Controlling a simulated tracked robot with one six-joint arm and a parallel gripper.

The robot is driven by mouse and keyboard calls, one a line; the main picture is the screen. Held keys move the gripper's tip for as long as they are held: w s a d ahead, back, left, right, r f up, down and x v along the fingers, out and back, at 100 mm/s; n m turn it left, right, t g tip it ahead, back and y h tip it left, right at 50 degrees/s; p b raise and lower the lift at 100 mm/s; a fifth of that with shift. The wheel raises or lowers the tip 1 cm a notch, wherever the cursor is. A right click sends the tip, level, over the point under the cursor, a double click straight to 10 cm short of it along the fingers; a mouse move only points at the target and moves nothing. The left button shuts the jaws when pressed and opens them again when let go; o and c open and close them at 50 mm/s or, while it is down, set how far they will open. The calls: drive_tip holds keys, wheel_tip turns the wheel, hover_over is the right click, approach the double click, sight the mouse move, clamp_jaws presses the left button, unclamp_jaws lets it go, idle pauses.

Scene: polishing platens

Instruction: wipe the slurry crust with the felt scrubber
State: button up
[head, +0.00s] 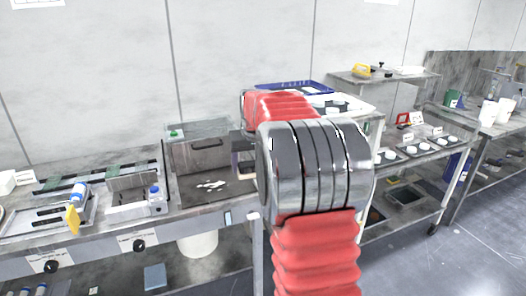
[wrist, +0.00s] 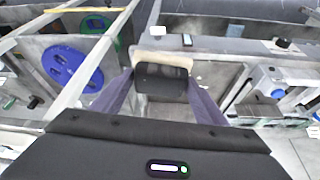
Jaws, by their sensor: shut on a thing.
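The felt scrubber, a black block with a beige felt edge (wrist: 166,59), is between the fingers of my gripper (wrist: 161,84) in the wrist view. The gripper is shut on it. White, broken patches that look like the slurry crust (head: 212,185) lie on the dark floor of a grey bay on the bench. I cannot pick the crust out in the wrist view, and cannot tell whether the scrubber touches anything.
A blue tray (head: 296,87) lies behind my arm. White cups (head: 489,112) stand on the right bench. A blue disc (wrist: 72,66) shows in the wrist view.

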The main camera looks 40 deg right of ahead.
drive_tip(key=s+a+f+n, duration=0.1)
drive_tip(key=a+f, duration=0.5)
drive_tip(key=a, duration=0.4)
drive_tip(key=s+a+f+n+y, duration=0.1)
drive_tip(key=a+f, duration=0.4)
drive_tip(key=a, duration=0.5)
drive_tip(key=s+a+f+n, duration=0.1)
drive_tip(key=a+f+n, duration=0.1)
drive_tip(key=a+f, duration=0.4)
drive_tip(key=a, duration=0.5)
drive_tip(key=shift+s+f+n+t+y, duration=0.2)
drive_tip(key=shift+f+n+t+y, duration=0.1)
drive_tip(key=shift+y, duration=0.1)
drive_tip(key=shift+s, duration=0.1)
